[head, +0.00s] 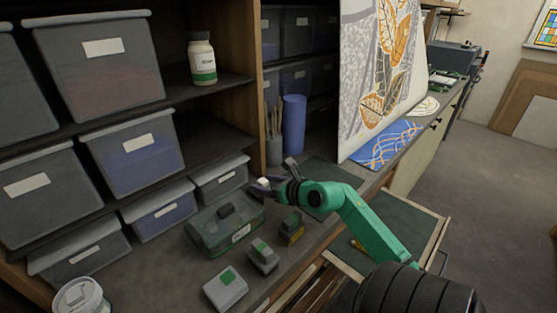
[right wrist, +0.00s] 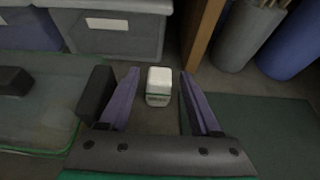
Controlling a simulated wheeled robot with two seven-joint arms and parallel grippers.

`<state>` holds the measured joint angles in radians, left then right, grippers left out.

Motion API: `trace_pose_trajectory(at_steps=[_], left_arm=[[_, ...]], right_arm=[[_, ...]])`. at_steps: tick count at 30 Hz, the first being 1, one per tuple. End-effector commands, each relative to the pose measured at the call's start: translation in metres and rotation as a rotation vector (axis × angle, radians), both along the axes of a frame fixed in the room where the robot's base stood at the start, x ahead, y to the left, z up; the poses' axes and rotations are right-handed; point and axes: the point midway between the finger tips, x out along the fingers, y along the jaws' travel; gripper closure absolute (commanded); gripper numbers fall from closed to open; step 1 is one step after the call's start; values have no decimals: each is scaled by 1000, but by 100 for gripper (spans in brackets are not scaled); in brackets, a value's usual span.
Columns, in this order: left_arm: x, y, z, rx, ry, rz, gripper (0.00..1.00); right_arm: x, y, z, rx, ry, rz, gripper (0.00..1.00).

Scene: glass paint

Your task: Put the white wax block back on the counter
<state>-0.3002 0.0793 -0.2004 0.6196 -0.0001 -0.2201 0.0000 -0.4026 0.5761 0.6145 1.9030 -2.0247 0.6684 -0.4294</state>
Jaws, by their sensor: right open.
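The white wax block (right wrist: 158,80) stands on the counter (right wrist: 150,121) in the right wrist view, between and a little beyond the fingertips. In the head view only a small white part of the block (head: 263,182) shows by the fingers. My right gripper (head: 274,176) is open over the counter. In the right wrist view the two fingers of this gripper (right wrist: 160,78) are spread on either side of the block, with gaps between. It holds nothing. My left gripper is not in view.
Small blocks (head: 263,256) lie in front. A blue cylinder (head: 293,122) and a grey brush pot (head: 274,150) stand behind. Grey bins (head: 128,150) fill the shelves. A drawer (head: 438,240) is open at right.

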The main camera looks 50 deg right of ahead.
Motion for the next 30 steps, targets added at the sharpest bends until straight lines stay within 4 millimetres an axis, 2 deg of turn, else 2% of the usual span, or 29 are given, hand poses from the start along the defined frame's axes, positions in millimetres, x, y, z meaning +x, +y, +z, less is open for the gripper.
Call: trace_pose_trajectory(at_steps=[6, 12, 30], left_arm=[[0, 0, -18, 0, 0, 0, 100], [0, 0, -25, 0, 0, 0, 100], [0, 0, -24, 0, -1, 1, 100]], right_arm=[[-46, 1, 14, -1, 2, -1, 36], [-73, 2, 27, -1, 2, -1, 36], [-77, 2, 31, -1, 1, 0, 36]])
